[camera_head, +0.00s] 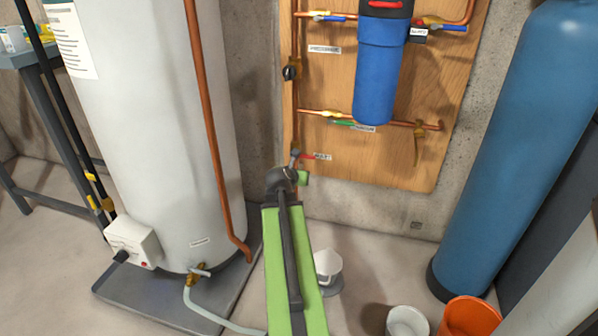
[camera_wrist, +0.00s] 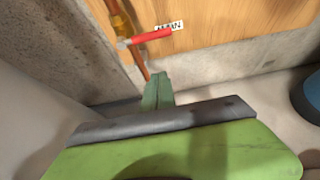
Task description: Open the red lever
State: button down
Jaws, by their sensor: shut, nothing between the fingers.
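The red lever (camera_wrist: 150,36) sits on a copper pipe at the lower left of the wooden panel, beside a white label. It points to the right, roughly level and slightly raised at its tip. It also shows small in the head view (camera_head: 307,156), just above the end of my arm. My gripper (camera_wrist: 158,78) has its green fingers shut and empty. They are below the lever and apart from it in the wrist view. In the head view most of my gripper (camera_head: 302,178) is hidden behind the wrist.
A white tank (camera_head: 160,130) with a copper pipe stands close at left. A blue filter (camera_head: 378,70) hangs on the wooden panel (camera_head: 390,165). A tall blue cylinder (camera_head: 515,140) stands at right. A white bucket (camera_head: 407,322) and an orange bucket (camera_head: 470,318) are on the floor.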

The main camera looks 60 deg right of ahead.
aim_at(303, 156)
jog(key=b+x, duration=0.4)
jog(key=x, duration=0.4)
jog(key=r+p, duration=0.2)
jog(key=d+r+p, duration=0.1)
jog(key=p, duration=0.1)
jog(key=shift+w+d+r, duration=0.15)
jog(key=shift+w+r, duration=0.1)
jog(key=shift+r, duration=0.1)
jog(key=shift+w, duration=0.1)
